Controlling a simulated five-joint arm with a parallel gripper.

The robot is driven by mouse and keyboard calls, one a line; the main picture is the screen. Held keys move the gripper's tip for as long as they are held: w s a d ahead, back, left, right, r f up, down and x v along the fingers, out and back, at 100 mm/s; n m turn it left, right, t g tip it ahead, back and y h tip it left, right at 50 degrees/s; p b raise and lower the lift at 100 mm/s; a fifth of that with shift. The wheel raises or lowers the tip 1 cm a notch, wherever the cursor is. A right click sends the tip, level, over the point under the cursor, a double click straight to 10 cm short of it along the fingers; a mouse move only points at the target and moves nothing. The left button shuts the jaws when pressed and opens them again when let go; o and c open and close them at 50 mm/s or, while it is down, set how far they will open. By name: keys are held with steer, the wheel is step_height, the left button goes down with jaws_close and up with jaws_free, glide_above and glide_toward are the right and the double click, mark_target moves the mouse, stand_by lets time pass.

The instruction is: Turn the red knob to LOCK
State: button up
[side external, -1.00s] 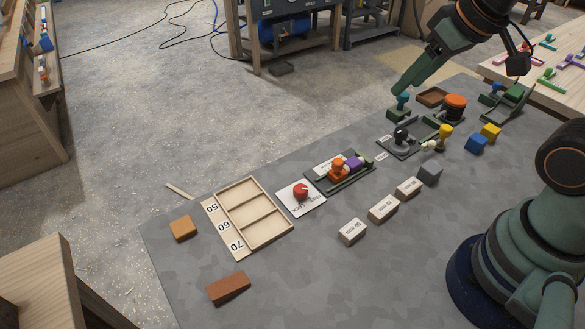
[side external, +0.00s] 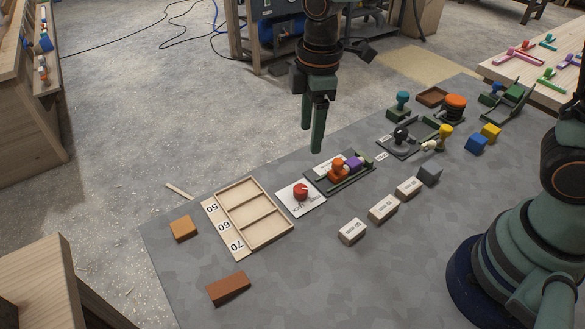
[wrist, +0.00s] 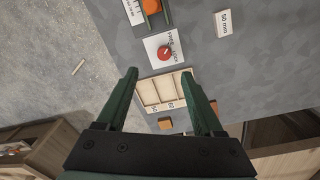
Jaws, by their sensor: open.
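The red knob (side external: 300,191) sits on a white plate (side external: 315,206) with printed lettering, between the wooden tray and a fixture with an orange part. In the wrist view the knob (wrist: 164,53) is above the space between my fingers, and the words on its plate (wrist: 150,44) are small; LOCK seems to be by its right side. My gripper (side external: 312,148) is open and empty, pointing down in the air above and behind the knob, with its fingers apart. In the wrist view my gripper (wrist: 168,88) spans the wooden tray below.
The wooden tray (side external: 237,181) marked 50, 60, 70 lies left of the knob. The fixture (side external: 360,184) with orange and purple parts stands right of it. Pale labelled blocks (side external: 352,231) lie in front. An orange block (side external: 183,228) and a brown block (side external: 229,288) lie at left.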

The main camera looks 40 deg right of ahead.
mark_target(301, 188)
steer(key=shift+n+g, duration=0.3)
steer(key=shift+n, duration=0.4)
steer(key=f, duration=0.4)
steer(key=a+f, duration=0.1)
steer(key=f, duration=0.9)
steer(key=shift+w+a+f, duration=0.1)
steer(key=shift+a, duration=0.3)
jaws_close()
